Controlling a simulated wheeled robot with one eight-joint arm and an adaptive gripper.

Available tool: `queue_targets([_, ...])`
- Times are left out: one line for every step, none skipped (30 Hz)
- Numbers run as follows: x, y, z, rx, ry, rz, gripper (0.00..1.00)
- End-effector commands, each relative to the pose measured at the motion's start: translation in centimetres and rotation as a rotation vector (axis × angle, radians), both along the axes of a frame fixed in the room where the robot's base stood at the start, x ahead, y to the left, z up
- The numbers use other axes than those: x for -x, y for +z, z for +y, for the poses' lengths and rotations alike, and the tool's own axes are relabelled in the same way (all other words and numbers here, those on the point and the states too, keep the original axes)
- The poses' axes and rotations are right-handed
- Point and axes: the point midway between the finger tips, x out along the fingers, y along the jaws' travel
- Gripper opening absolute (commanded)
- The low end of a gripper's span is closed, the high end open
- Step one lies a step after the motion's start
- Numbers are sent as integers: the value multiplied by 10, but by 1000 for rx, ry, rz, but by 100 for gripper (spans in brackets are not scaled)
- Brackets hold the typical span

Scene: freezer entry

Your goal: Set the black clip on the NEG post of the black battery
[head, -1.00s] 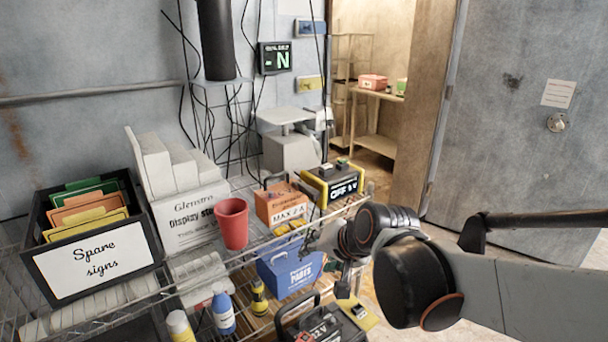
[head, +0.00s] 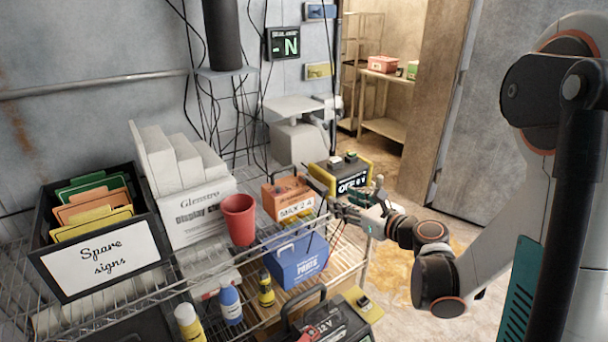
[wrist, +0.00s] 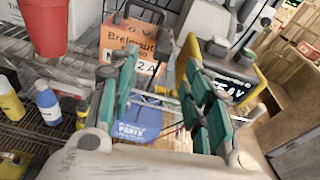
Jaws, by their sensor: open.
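The black battery (head: 343,329) stands at the bottom edge of the head view, partly cut off. It has a carry handle and a 12 V label, with a red clip-like piece (head: 322,330) on its front. I cannot make out its NEG post. I cannot pick out the black clip with certainty; a small dark piece (head: 364,303) sits on a yellow plate beside the battery. My gripper (head: 348,194) is open with nothing seen between its fingers. It hangs in front of the orange and black-yellow boxes, above and behind the battery. Its spread fingers show in the wrist view (wrist: 160,78).
An orange MAX 2 A box (head: 287,199), a black-yellow OFF 0 V box (head: 350,184) and a red cup (head: 239,220) stand on the wire shelf. A blue parts box (head: 298,262) and several bottles are below. A sign box (head: 70,280) is left. Cables hang behind.

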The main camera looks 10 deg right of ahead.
Motion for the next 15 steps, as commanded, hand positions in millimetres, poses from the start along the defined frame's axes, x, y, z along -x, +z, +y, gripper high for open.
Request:
queue_targets([-1,1,-4,-41,-12,1,44])
queue_targets([-1,1,-5,-61,-16,2,44])
queue_targets([-3,1,-5,-79,-19,2,44])
queue_targets([-4,1,-4,-87,-21,3,44])
queue_targets([-7,0,-3,-92,-22,2,44])
queue_targets([-12,-1,-2,-94,-22,2,44])
queue_targets([-16,-2,0,-94,-21,3,44])
queue_targets([-20,-3,3,-93,-19,3,44])
queue_targets([-28,-4,6,-92,-19,4,44])
queue_targets([-33,-5,8,-91,-20,3,44])
queue_targets([-39,-6,11,-91,-19,3,44])
queue_targets([-46,-8,14,-90,-19,3,44])
queue_targets([-51,-8,16,-90,-20,3,44])
queue_targets([-56,-9,18,-90,-20,3,44])
queue_targets([-61,-10,20,-90,-19,3,44])
